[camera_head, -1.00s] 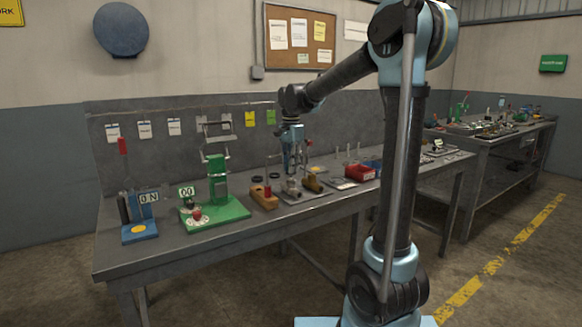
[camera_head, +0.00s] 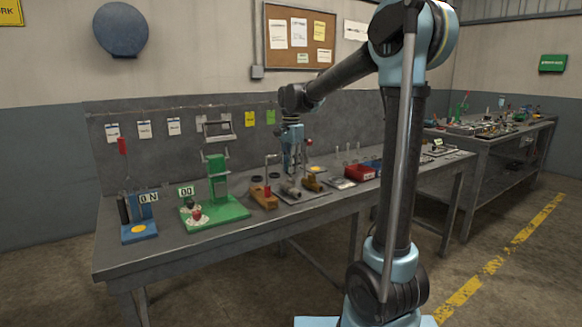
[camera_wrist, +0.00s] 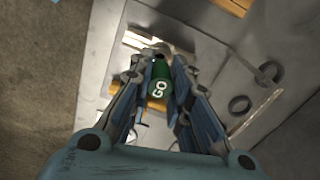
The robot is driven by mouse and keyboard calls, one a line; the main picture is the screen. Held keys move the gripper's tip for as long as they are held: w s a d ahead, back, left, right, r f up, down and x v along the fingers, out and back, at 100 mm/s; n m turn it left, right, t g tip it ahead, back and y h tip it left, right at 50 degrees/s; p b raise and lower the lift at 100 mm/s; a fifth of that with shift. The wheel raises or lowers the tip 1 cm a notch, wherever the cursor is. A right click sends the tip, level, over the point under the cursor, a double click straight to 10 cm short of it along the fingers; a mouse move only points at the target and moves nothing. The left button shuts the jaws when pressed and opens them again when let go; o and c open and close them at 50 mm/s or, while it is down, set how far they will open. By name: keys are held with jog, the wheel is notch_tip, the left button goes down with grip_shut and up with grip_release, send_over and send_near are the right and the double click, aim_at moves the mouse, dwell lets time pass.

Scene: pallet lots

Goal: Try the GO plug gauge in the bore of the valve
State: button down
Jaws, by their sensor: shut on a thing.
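My gripper (camera_wrist: 158,75) is shut on the GO plug gauge (camera_wrist: 158,84), whose green handle with white GO lettering shows between the fingers in the wrist view. In the head view my gripper (camera_head: 292,165) is above the grey plate on the bench, and the gauge is too small to make out clearly. A brass fitting (camera_head: 312,184) and a grey metal part (camera_head: 291,189) sit on that plate, below the fingers. I cannot tell for sure which is the valve. Its bore is not clearly visible, and the gauge's far end is partly hidden in the wrist view.
A wooden block (camera_head: 265,199) with a red upright stands left of the plate. A green stand (camera_head: 218,205) is further left. A red bin (camera_head: 360,173) lies to the right. Dark rings (camera_wrist: 239,105) rest on the bench in the wrist view.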

jog(key=shift+f, duration=1.5)
jog(key=shift+r, duration=0.1)
dwell(0.4)
jog(key=shift+r, duration=2.55)
